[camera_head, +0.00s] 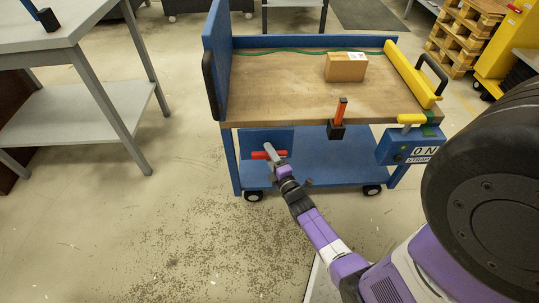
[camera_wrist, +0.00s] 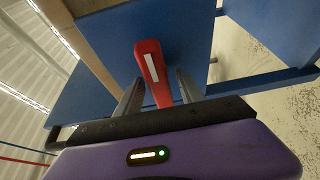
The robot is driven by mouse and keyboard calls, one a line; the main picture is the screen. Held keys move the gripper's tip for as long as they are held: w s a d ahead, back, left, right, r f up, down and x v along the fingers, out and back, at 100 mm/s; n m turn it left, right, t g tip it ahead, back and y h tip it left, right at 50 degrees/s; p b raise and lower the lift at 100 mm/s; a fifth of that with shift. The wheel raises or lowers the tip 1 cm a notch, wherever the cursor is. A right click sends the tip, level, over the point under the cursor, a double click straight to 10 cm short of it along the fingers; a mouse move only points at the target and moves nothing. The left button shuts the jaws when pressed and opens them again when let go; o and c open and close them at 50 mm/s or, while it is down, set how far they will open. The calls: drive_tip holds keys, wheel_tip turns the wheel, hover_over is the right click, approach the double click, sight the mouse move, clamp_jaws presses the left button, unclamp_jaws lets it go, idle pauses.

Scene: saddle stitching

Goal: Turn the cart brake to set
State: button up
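The blue cart (camera_head: 300,174) stands ahead with a wooden deck. A red lever (camera_head: 259,155) lies about level on a blue plate under the deck's left front; I take it to be the brake. My gripper (camera_head: 272,153) is at this lever, reaching from below right. In the wrist view the red lever (camera_wrist: 152,62), with a white stripe, stands between my two fingers (camera_wrist: 158,88). A gap shows on each side, so the fingers are open around it. The lever's lower end is hidden behind the gripper body. No set or release marking is readable.
On the deck are a cardboard box (camera_head: 346,67) and a yellow bar (camera_head: 412,75). An orange lever (camera_head: 341,111) stands at its front edge. A grey table (camera_head: 45,27) stands left; floor between is clear.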

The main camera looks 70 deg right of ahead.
clamp_jaws()
